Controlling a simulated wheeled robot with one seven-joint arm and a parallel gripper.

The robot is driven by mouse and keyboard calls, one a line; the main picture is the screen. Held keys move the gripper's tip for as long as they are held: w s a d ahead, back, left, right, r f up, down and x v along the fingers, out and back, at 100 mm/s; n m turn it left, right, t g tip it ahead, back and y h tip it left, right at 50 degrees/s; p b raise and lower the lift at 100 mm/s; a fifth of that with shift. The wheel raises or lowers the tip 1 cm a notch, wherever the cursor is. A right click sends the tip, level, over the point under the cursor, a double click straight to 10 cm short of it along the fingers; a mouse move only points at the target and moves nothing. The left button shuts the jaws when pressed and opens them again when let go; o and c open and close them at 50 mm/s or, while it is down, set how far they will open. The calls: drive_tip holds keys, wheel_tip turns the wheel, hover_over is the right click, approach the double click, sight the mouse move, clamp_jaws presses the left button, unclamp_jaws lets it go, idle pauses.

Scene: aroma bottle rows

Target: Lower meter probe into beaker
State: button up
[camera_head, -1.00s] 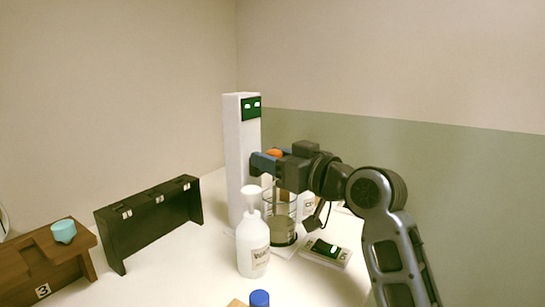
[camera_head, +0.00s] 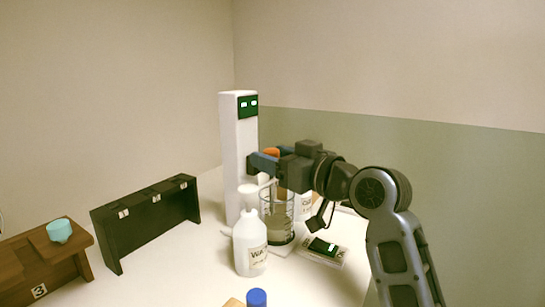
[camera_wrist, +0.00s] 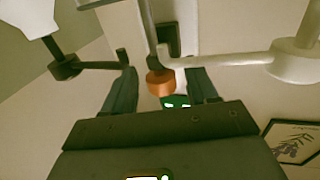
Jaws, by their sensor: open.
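The orange knob (camera_head: 271,152) of the meter probe shows beside the white meter column (camera_head: 238,150). My gripper (camera_head: 258,164) is at the column, above the beaker. In the wrist view the orange knob (camera_wrist: 160,83) lies between the two open fingers of my gripper (camera_wrist: 161,88), with a gap on each side. A thin grey rod (camera_wrist: 150,25) runs from it toward the top of that view. The glass beaker (camera_head: 280,225) stands upright with greyish liquid in it. My gripper partly hides the probe, and I cannot tell how deep its tip is.
A white bottle (camera_head: 250,250) stands close in front of the beaker. A small device with a green screen (camera_head: 323,247) lies to the right. A black rack (camera_head: 150,222), a wooden stand (camera_head: 50,265) with a turquoise cup (camera_head: 60,230), and a blue cap (camera_head: 257,298) are nearer.

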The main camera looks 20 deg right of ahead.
drive_tip(key=v, duration=0.7)
drive_tip(key=shift+c, duration=0.5)
